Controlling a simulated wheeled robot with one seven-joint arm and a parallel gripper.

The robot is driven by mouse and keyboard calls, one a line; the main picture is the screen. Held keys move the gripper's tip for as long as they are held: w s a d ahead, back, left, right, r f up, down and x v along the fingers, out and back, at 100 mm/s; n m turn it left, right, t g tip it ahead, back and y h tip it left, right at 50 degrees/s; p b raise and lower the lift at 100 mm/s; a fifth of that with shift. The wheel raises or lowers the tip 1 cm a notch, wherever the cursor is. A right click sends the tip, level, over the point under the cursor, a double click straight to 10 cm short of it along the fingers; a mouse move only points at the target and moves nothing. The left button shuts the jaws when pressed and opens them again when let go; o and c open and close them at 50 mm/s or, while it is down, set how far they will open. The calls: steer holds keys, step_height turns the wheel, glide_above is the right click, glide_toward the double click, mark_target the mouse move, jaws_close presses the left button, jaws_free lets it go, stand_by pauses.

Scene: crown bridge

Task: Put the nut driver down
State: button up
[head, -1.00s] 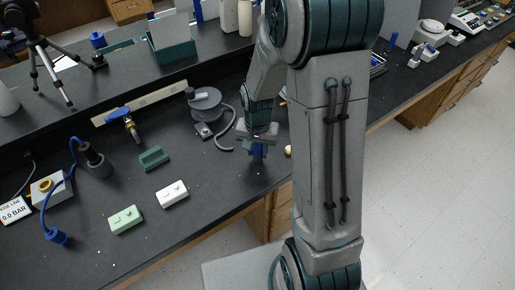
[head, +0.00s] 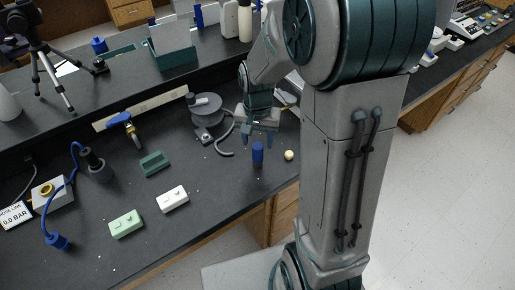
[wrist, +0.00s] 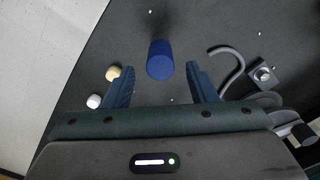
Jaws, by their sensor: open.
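The nut driver shows as a blue upright cylinder (head: 258,154) on the dark bench top, near the front edge. In the wrist view the blue cylinder (wrist: 160,60) stands just beyond the fingertips, between their lines and apart from both. My gripper (head: 260,138) is open and empty, above and behind the cylinder in the head view. Its two fingers also show in the wrist view (wrist: 160,78). Any shaft of the driver is hidden.
A grey round device with a hooked hose (head: 207,108) stands behind left. White (head: 172,199) and green blocks (head: 126,223) lie left. The bench's front edge is close.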

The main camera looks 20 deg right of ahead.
step_height(320, 180, up, 4)
steer(key=shift+r, duration=0.1)
steer(key=shift+s+r, duration=0.25)
steer(key=shift+r, duration=0.3)
steer(key=s+r+n+t, duration=0.2)
steer(key=s+r+n, duration=0.3)
steer(key=s, duration=0.8)
steer(key=shift+r+t, duration=0.4)
steer(key=shift+r, duration=0.1)
steer(key=shift+p+v, duration=0.85)
steer(key=shift+o, duration=0.4)
steer(key=shift+w, duration=0.15)
stand_by(0.5)
